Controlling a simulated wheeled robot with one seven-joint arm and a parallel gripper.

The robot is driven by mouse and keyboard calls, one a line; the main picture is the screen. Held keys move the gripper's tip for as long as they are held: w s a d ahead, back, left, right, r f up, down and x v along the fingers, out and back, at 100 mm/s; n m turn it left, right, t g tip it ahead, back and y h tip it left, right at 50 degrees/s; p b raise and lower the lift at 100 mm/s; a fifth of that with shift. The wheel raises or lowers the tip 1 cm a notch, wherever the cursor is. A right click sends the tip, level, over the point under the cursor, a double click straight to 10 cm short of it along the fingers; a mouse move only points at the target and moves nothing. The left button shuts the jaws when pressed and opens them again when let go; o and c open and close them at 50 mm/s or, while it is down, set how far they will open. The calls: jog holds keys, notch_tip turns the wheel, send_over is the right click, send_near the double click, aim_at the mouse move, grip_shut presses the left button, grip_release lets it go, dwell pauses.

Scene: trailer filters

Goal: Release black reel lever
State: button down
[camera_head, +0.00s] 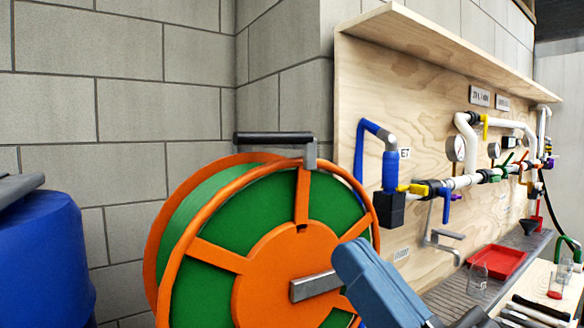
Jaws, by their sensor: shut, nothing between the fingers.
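The large orange and green hose reel (270,255) stands at the middle front. A black lever (272,138) with a cylindrical grip lies level across the top of the reel. Its grip points left, and a grey bracket (309,150) joins it at the right, at the orange rim. A grey bar (315,286) sticks out from the reel's hub. A blue link of my arm (378,285) crosses in front of the reel's lower right side, well below and right of the black lever. My gripper's fingers cannot be made out; the arm runs out at the bottom edge.
A blue barrel (40,255) stands at the left. A plywood panel (425,110) with pipes, valves and gauges is behind right. A red tray (497,261) and several tools (540,312) lie at the lower right. The space above the lever is clear against the block wall (130,110).

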aim_at(270, 141)
jog(key=p+x, duration=0.7)
jog(key=x, duration=0.5)
jog(key=shift+w+a+r, duration=0.15)
jog(key=shift+a+r, duration=0.05)
jog(key=shift+r, duration=0.05)
jog(key=shift+w+a+r, duration=0.25)
jog(key=shift+w+a, duration=0.1)
jog(key=shift+w, duration=0.2)
jog(key=shift+r+p, duration=0.15)
jog(key=shift+p, duration=0.35)
